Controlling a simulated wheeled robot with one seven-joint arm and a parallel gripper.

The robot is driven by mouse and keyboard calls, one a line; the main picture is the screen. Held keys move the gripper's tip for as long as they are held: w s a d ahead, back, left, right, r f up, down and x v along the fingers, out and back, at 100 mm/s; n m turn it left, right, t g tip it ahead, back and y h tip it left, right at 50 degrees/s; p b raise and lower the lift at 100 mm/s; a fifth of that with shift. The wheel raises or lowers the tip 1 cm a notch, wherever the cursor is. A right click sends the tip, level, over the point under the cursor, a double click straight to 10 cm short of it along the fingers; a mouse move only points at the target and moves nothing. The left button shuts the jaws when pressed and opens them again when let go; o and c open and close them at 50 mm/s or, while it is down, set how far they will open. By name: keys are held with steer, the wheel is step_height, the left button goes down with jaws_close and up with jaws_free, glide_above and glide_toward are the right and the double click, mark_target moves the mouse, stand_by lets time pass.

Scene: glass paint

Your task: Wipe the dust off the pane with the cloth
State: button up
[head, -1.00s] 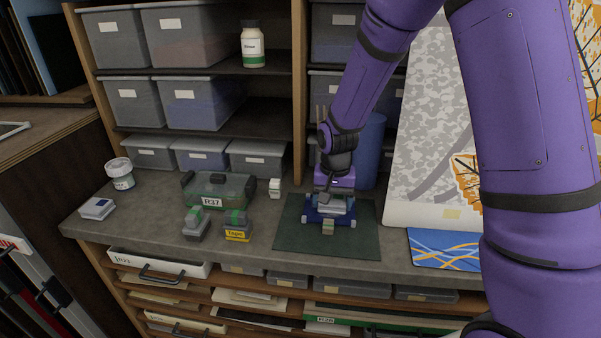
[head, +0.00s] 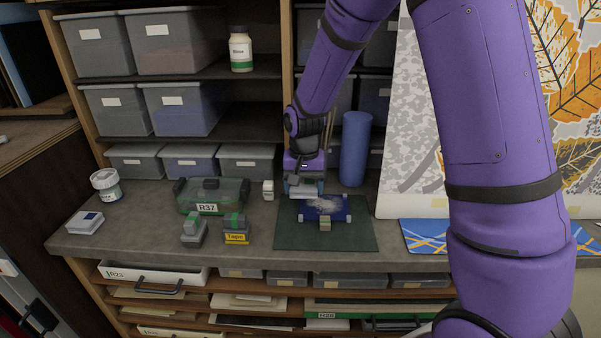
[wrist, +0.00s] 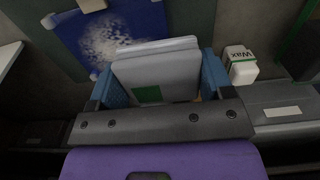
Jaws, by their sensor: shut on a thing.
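The pane (head: 338,214) is a small dark blue panel lying flat on a dark green mat (head: 290,238), with a patch of whitish dust (head: 324,203) on its middle. My gripper (head: 304,182) is shut on a folded pale grey cloth (wrist: 158,66) with a green square on it. The cloth also shows in the head view (head: 303,191), at the back left edge of the pane. I cannot tell whether it touches the surface. In the wrist view the dusty pane (wrist: 72,35) lies beyond the cloth, at upper left.
A white wax bottle (head: 268,190) stands left of my gripper, and a blue cylinder (head: 355,150) stands behind right. A green case (head: 213,195), a tape block (head: 236,237) and a white folded item (head: 87,223) are left. Grey bins (head: 180,108) fill the shelves behind.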

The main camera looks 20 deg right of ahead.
mark_target(304, 184)
steer(key=shift+r, duration=2.2)
